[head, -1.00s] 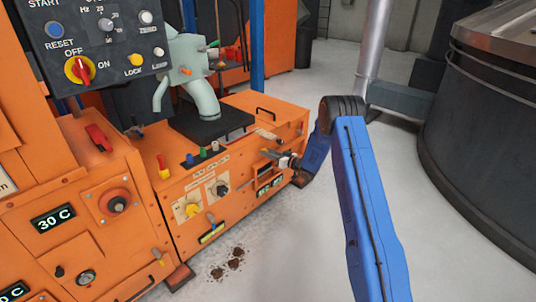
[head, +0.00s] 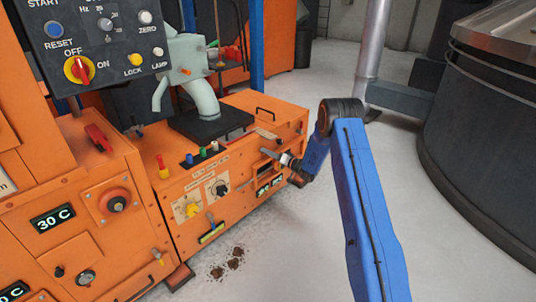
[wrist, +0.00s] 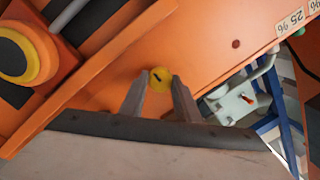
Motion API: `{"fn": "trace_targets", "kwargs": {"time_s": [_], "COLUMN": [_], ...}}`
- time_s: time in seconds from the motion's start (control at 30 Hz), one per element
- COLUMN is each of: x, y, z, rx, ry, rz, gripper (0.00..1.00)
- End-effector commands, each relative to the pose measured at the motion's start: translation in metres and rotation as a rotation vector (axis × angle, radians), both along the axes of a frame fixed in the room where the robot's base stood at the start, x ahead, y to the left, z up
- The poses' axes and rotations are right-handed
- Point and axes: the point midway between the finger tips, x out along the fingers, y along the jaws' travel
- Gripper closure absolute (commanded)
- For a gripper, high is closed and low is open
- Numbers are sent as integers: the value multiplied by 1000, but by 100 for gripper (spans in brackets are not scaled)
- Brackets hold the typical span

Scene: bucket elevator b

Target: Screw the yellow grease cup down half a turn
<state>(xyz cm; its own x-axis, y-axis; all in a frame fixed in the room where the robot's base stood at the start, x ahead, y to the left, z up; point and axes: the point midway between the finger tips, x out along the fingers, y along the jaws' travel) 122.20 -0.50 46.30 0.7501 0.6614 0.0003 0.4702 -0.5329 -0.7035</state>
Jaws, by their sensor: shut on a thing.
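The yellow grease cup (wrist: 160,79) shows in the wrist view as a small round yellow cap with a short dark mark across it. It lies between the tips of my gripper (wrist: 159,84), whose two grey fingers are shut on it. In the head view my gripper (head: 272,156) reaches the front of the orange machine from the right. The cup cannot be made out there.
The orange machine (head: 155,228) has a yellow knob (head: 193,210), a black knob (head: 222,188) and handles on its front. A large yellow round part (wrist: 14,57) is at the upper left of the wrist view.

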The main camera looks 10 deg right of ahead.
Motion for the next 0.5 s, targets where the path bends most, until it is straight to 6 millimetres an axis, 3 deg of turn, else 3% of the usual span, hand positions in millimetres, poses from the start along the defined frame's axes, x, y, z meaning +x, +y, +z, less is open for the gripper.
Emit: {"fn": "trace_targets", "kwargs": {"time_s": [0.37, 0.4, 0.43, 0.5], "x": [-1, -1, -1, -1], "y": [-1, -1, -1, -1], "z": [-3, -3, -3, -2], "rx": [2, 2, 1, 2], "ry": [7, 7, 6, 5], "rz": [-1, -1, -1, 0], "gripper": [93, 61, 54, 52]}}
